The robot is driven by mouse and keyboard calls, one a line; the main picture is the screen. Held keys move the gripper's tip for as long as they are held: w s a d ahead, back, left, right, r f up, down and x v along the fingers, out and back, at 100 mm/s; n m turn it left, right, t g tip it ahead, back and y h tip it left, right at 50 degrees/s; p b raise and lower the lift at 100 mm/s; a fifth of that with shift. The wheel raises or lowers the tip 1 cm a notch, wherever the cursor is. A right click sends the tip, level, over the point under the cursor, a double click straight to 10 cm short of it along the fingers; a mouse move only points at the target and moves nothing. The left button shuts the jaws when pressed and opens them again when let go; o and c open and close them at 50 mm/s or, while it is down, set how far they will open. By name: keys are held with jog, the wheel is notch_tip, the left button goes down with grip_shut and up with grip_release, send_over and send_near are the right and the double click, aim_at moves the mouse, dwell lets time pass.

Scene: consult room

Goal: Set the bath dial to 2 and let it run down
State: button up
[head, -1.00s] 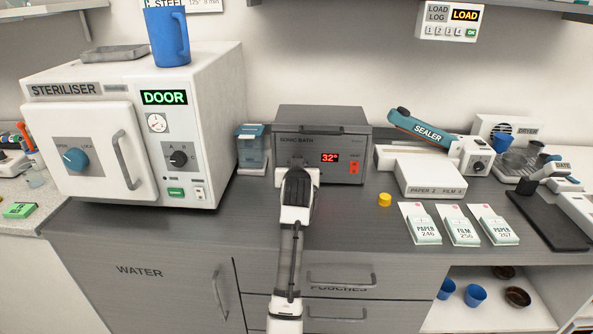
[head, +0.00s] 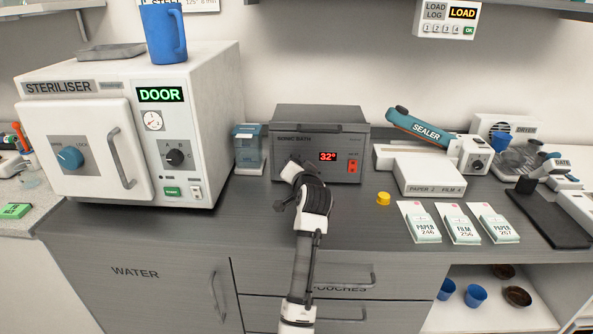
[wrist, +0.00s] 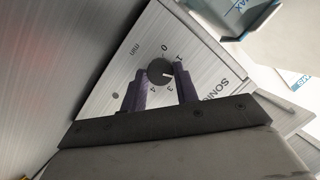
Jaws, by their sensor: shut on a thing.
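The sonic bath (head: 345,120) is a grey box at the back middle of the counter in the head view. Its red display (head: 327,156) reads 32°. In the wrist view its round dark dial (wrist: 158,71) sits on the front panel, with 0, 1, 3 and 4 visible around it and "min" beside it. A finger hides where the 2 would be. A pale mark on the dial seems to point right, between 1 and 3. My gripper (wrist: 160,84) is shut on the dial, a purple-grey finger on each side. In the head view my wrist hides the dial.
A red switch (head: 352,167) is right of the display. A blue-lidded container (head: 249,150) stands close left of the bath, beside the steriliser (head: 175,150). A yellow cap (head: 383,198) and pouch packs (head: 420,225) lie to the right. Counter in front of the bath is mostly clear.

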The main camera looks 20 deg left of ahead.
dwell(0.5)
jog(key=o, duration=1)
jog(key=shift+c, duration=0.2)
jog(key=b+v, duration=0.2)
jog(key=v, duration=1.1)
jog(key=shift+s+d+b, duration=0.2)
jog(key=shift+s+b, duration=0.15)
jog(key=shift+b, duration=0.05)
jog(key=shift+r, duration=0.2)
